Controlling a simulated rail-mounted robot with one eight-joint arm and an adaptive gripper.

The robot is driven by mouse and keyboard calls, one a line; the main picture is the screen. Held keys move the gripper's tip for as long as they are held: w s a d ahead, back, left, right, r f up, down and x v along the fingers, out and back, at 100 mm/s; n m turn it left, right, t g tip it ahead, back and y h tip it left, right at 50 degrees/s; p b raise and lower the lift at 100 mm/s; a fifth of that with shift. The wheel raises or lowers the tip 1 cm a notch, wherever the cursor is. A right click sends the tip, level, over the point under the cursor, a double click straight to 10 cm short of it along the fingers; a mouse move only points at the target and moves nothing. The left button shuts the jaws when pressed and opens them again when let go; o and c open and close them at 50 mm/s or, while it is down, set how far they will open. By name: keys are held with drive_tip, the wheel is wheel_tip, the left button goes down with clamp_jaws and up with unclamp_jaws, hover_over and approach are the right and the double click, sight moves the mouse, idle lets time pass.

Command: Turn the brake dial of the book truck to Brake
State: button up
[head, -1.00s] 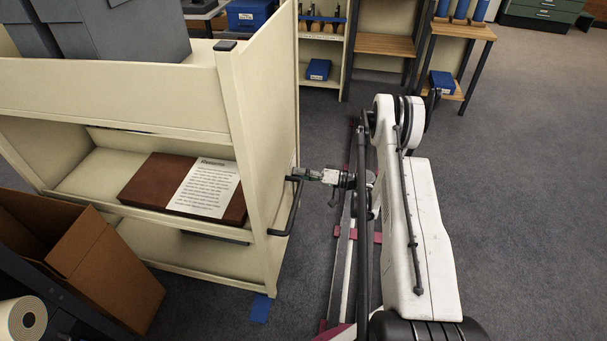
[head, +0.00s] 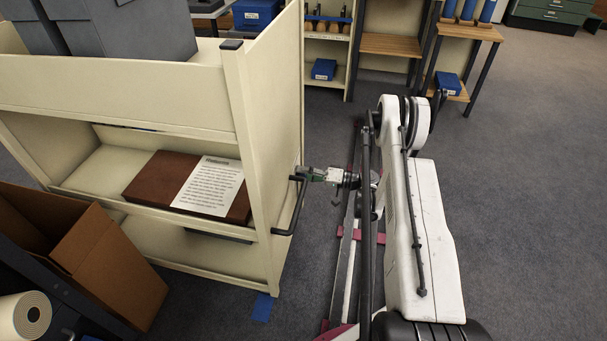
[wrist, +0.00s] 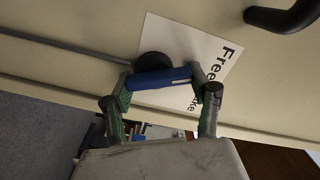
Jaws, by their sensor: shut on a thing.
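The book truck (head: 255,140) is cream and stands left of my arm in the head view. Its brake dial (wrist: 155,62) shows in the wrist view as a black round knob with a blue grip bar (wrist: 160,78), in front of a white label plate (wrist: 205,45). The plate reads "Free" and, partly covered, "...ake". My gripper (wrist: 160,84) is shut on the blue bar, one finger at each end of it. In the head view my gripper (head: 312,174) is at the truck's end panel, where the dial is too small to make out.
A black handle (head: 293,205) sticks out from the end panel close to my gripper; it also shows in the wrist view (wrist: 285,17). An open cardboard box (head: 115,265) stands front left. A blue floor mark (head: 262,307) lies below the truck. Carpet at right is clear.

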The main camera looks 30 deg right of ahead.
drive_tip(key=shift+d+f+m, duration=0.1)
drive_tip(key=shift+m, duration=2.1)
drive_tip(key=o, duration=1.2)
drive_tip(key=shift+d, duration=0.1)
drive_tip(key=v, duration=1.1)
drive_tip(key=shift+s+d, duration=0.25)
drive_tip(key=shift+s, duration=0.1)
